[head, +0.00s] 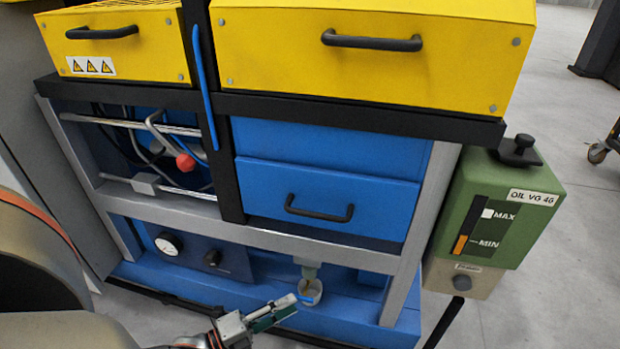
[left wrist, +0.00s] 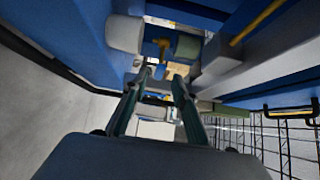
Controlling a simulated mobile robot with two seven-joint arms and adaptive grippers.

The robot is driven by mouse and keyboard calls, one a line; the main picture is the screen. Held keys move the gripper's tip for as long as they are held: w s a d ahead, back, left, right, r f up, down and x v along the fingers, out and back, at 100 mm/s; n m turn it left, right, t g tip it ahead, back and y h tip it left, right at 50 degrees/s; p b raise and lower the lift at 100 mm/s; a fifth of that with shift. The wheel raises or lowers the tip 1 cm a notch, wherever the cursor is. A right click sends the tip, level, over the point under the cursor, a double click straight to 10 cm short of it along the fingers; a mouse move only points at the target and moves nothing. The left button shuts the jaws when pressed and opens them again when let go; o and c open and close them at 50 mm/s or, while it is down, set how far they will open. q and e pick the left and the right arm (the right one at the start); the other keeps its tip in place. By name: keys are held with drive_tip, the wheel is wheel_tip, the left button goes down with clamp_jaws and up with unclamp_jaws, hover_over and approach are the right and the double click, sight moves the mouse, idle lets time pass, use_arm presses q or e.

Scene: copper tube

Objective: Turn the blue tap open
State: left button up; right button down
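The blue tap (head: 305,299) is a small blue piece low on the front of the machine, just below a pale round cup (head: 312,288). My left gripper (head: 289,305) reaches up to it from the lower left, with its fingertips close beside the blue piece. In the left wrist view the two fingers (left wrist: 163,76) are apart, with a gap between their tips. A brass fitting (left wrist: 162,45) shows just beyond the tips. I cannot tell whether the fingers touch the tap. My right gripper is not in view.
A grey frame bar (head: 270,240) runs above the tap, under a blue drawer (head: 318,200). A green oil tank (head: 500,210) stands on the right. A red-knobbed lever (head: 185,162) is higher up.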

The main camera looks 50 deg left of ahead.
sight(301, 300)
use_arm(q)
drive_tip(key=shift+b+x, duration=0.4)
drive_tip(key=shift+x, duration=2.3)
clamp_jaws()
